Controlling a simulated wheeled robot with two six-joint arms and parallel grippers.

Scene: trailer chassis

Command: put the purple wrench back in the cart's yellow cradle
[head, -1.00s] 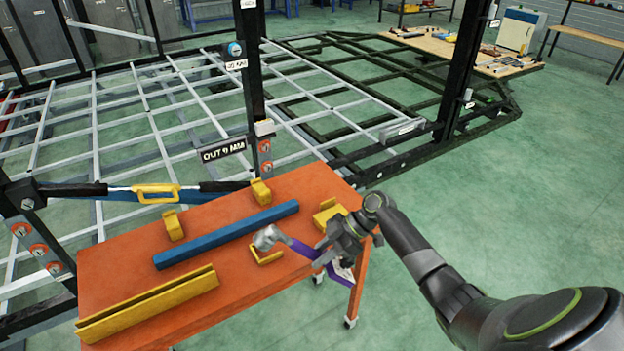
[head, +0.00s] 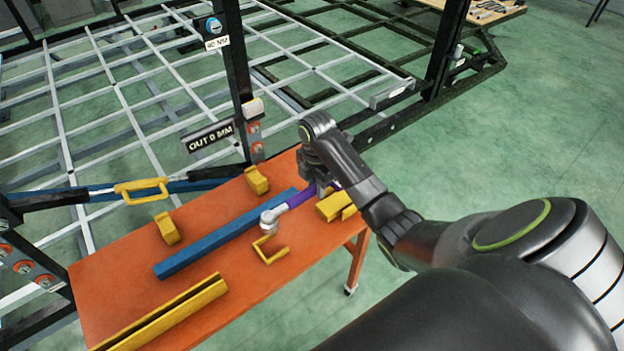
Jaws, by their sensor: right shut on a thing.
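The purple wrench (head: 300,198) is in my right gripper (head: 322,190), which is shut on its purple handle. Its grey head (head: 270,217) points left and toward the front, over the orange cart (head: 225,275) near the open yellow bracket (head: 268,252). A yellow block (head: 336,206) sits at the cart's right end, just right of the wrench and below the gripper. These yellow pieces may be the cradle; I cannot tell for certain. I cannot tell whether the wrench touches them. My wrist hides part of the handle. My left gripper is not in view.
A blue bar (head: 225,233) lies along the cart behind the bracket. Two small yellow blocks (head: 257,180) (head: 167,228) stand behind it. A long yellow channel (head: 165,318) lies at the front left. The dark post (head: 236,80) and trailer frame stand behind the cart.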

